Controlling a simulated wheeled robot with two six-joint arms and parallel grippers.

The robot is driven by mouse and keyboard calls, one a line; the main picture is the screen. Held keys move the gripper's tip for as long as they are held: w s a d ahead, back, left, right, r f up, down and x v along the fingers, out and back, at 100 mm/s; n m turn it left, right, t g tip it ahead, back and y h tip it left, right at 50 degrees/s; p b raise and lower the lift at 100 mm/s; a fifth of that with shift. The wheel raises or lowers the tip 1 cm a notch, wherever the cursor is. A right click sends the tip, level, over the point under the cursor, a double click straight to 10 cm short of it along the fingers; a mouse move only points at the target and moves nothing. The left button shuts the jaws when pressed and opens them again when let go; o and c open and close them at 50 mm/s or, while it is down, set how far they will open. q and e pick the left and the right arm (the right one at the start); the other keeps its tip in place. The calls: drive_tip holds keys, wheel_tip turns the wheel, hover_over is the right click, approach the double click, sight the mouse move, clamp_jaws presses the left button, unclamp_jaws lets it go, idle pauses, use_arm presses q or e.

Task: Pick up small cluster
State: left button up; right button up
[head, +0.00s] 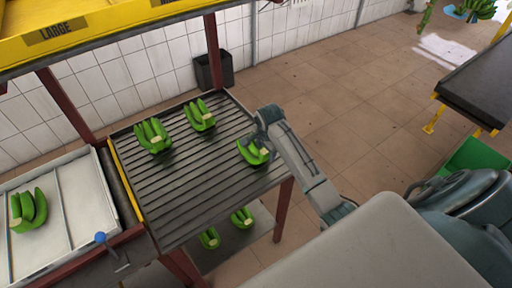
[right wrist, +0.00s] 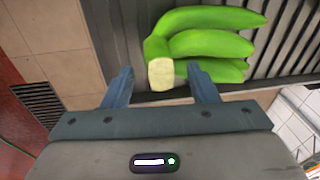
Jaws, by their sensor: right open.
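A small green banana cluster (head: 251,155) lies at the right edge of the slatted dark rack (head: 190,190). My right gripper (head: 261,140) is over its crown. In the right wrist view, the cluster (right wrist: 208,44) has several fingers pointing right and a pale cut crown. My right gripper (right wrist: 160,72) is open, one finger on each side of the crown, not visibly closed on it. Two other clusters lie on the rack, one at its left (head: 152,136) and one at its back (head: 200,116). My left gripper is not in view.
A pale tray (head: 85,205) at the left holds another cluster (head: 28,209). Two clusters (head: 209,238) lie on a shelf below the rack. A dark-topped table (head: 480,85) stands at the right; tiled floor lies between.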

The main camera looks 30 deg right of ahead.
drive_tip(key=c, duration=0.9)
drive_tip(key=shift+w, duration=0.1)
clamp_jaws()
drive_tip(key=shift+r, duration=0.1)
